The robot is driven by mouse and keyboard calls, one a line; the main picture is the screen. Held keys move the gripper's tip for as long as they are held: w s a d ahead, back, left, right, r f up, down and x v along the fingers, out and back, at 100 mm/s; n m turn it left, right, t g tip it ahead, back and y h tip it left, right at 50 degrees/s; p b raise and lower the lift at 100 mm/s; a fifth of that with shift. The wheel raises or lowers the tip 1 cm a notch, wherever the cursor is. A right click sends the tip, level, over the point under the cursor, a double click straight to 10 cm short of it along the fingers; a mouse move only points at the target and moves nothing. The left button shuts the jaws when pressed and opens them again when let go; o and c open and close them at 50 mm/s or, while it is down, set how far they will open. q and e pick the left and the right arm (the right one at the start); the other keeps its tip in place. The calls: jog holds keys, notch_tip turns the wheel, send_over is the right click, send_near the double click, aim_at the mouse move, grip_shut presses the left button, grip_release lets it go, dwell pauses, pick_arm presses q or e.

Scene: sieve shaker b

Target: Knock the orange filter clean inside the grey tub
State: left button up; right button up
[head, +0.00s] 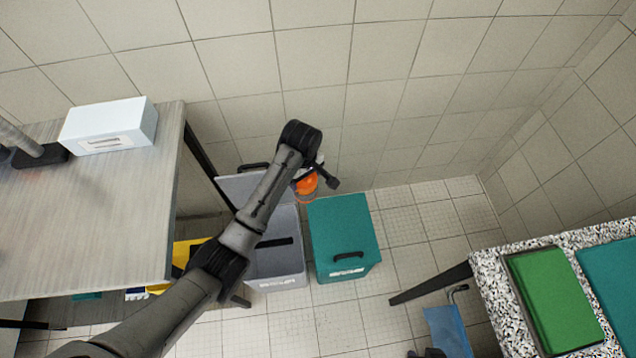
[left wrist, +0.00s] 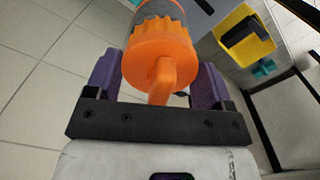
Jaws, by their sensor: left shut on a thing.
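The orange filter (head: 306,184) shows in the head view near the back right corner of the grey tub, partly covered by my arm. In the left wrist view the filter (left wrist: 158,50) has an orange ribbed cap, a grey body and an orange handle. My left gripper (left wrist: 157,82) is shut on that handle between its purple pads. In the head view the left gripper (head: 315,174) is high by the tub's back right corner; whether the filter is over the opening I cannot tell. The grey tub (head: 277,282) stands on the floor, partly hidden by my arm. My right gripper is not visible.
A teal box (head: 342,225) with a black handle stands right beside the tub. A wooden table (head: 90,220) with a white box (head: 110,127) is at left. A yellow bin (head: 185,252) is under its edge. A speckled counter (head: 495,290) is at right.

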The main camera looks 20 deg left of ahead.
pick_arm(q)
jog(key=a+f, duration=0.2)
jog(key=f, duration=0.1)
jog(key=s+a+f+n, duration=0.1)
jog(key=a+f, duration=0.2)
jog(key=a+f+n+b, duration=0.1)
jog(key=a+f, duration=0.1)
jog(key=f, duration=0.1)
jog(key=shift+s+a+f, duration=0.15)
jog(key=shift+s+f, duration=0.05)
jog(key=shift+f, duration=0.2)
jog(key=s+a+f, duration=0.3)
jog(key=f, duration=0.3)
jog(key=s+a+f+n+b, duration=0.1)
jog(key=s+a+f, duration=0.2)
jog(key=f, duration=0.3)
jog(key=shift+s+f+n, duration=0.15)
jog(key=shift+s+n, duration=0.15)
jog(key=shift+s, duration=0.5)
notch_tip(320, 180, down, 9)
jog(key=b, duration=1)
jog(key=shift+a, duration=0.15)
